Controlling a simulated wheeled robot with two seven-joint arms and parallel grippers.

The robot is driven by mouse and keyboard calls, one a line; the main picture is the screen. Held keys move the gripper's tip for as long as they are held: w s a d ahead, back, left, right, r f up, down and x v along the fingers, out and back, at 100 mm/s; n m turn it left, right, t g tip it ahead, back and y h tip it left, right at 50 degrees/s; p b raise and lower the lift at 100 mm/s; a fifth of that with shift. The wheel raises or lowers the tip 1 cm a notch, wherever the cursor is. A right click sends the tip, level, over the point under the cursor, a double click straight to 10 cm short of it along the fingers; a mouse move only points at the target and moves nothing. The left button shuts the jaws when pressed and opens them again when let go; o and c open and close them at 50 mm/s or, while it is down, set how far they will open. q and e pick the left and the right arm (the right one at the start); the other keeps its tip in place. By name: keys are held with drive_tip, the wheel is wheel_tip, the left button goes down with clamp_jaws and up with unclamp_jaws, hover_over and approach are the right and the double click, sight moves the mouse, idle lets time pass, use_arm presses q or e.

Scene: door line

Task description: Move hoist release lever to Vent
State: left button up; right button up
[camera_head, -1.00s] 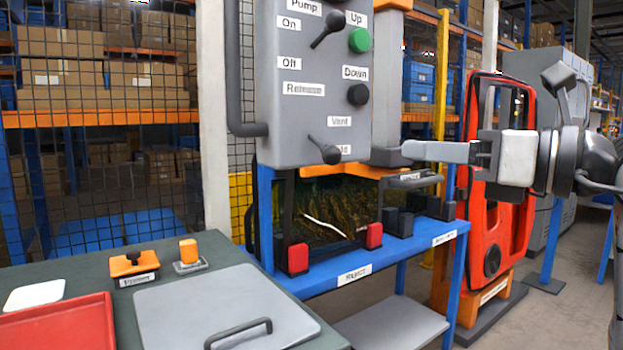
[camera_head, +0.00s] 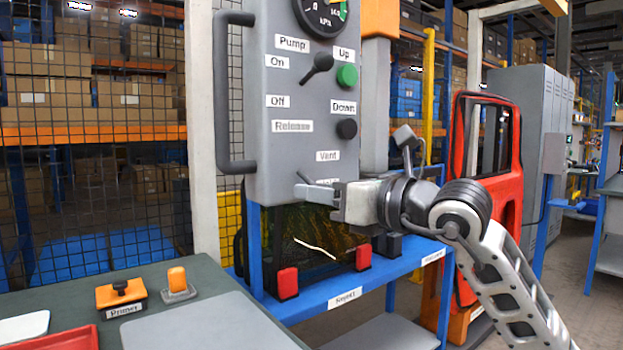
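The release lever (camera_head: 303,178) is a small dark lever low on the grey hoist control box (camera_head: 262,170), below the "Release" label (camera_head: 292,126). Only a short part of it shows; my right gripper hides the rest. The "Vent" label (camera_head: 328,156) is readable above right of it, and the label below that is mostly covered. My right gripper (camera_head: 303,191) comes in from the right, with its grey fingertips overlapping the lever. I cannot tell whether they touch it or how far apart they are. My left gripper is out of view.
The pump lever (camera_head: 317,67), green Up button (camera_head: 347,76) and black Down button (camera_head: 346,128) sit higher on the box. A blue bench (camera_head: 340,297) stands below. A red door (camera_head: 507,190) stands right.

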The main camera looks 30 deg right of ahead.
drive_tip(key=shift+x, duration=0.9)
clamp_jaws()
drive_tip(key=shift+p, duration=0.3)
